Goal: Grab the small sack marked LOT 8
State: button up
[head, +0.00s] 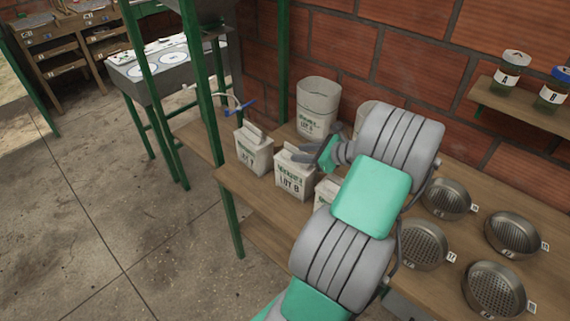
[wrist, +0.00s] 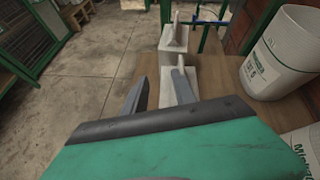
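The small white sack whose label reads like LOT 8 (head: 293,184) stands upright on the wooden bench, its folded top partly behind my fingers. My gripper (head: 312,154) is at the top of this sack, reaching in from the right. In the wrist view my gripper (wrist: 159,92) has its two grey fingers apart. A pale sack body (wrist: 164,88) shows between and beyond the fingers, partly hidden by the right finger. I cannot tell whether either finger touches it.
Another small sack (head: 253,152) stands just left, and one more is partly hidden behind my arm. A green post (head: 196,90) rises left. Metal sieves (head: 447,200) lie right.

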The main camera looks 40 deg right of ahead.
aim_at(297, 149)
jog(key=s+d+m, duration=0.1)
jog(key=s+d+f+m+t, duration=0.1)
jog(key=d+m, duration=0.1)
jog(key=shift+d+h, duration=0.2)
jog(key=shift+h, duration=0.2)
jog(key=x, duration=0.4)
jog(key=p+x, duration=0.1)
jog(key=x, duration=0.2)
jog(key=shift+w+d, duration=0.2)
jog(key=shift+w, duration=0.25)
jog(key=shift+c, duration=0.5)
grip_shut()
jog(key=shift+r, duration=0.1)
